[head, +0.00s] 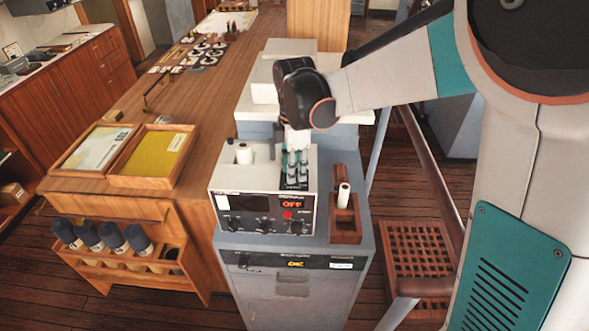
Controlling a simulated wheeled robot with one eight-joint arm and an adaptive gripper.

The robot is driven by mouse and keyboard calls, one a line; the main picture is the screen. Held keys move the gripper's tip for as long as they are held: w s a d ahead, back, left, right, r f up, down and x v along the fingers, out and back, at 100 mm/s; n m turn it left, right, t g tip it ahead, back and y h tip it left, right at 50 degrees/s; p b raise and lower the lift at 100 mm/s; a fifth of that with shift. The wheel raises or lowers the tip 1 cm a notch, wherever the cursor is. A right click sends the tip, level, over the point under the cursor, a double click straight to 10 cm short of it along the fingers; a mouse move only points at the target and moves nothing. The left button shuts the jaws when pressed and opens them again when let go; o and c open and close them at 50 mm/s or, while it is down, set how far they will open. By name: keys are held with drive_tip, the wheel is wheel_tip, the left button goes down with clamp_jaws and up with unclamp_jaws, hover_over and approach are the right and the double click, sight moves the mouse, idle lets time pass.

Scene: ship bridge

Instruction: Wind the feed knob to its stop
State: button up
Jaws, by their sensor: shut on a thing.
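A pale grey instrument box (223,183) stands on the grey cabinet. A white paper roll (244,154) sits in its top left. The front has a display (290,204) reading OFF, a red button (287,215) and black knobs (265,226) along the bottom. My gripper (296,160) points down over the top right of the box, at the black panel with teal-grey parts. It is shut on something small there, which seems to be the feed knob. The fingers and wrist hide the knob, so its turn angle cannot be read.
A wooden holder (345,228) with a white roll stands close to the right of the box. A pale housing (262,86) rises behind it. Wooden trays (163,156) lie on the desk to the left. A handrail (428,165) runs along the right, near my arm.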

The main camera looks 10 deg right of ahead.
drive_tip(key=m+b, duration=0.1)
drive_tip(key=m, duration=0.4)
drive_tip(key=shift+m, duration=0.3)
drive_tip(key=m, duration=0.4)
drive_tip(key=shift+m, duration=0.3)
drive_tip(key=m+b, duration=0.1)
drive_tip(key=m, duration=1.3)
drive_tip(key=shift+b, duration=0.3)
drive_tip(key=m, duration=1)
drive_tip(key=shift+m, duration=2.5)
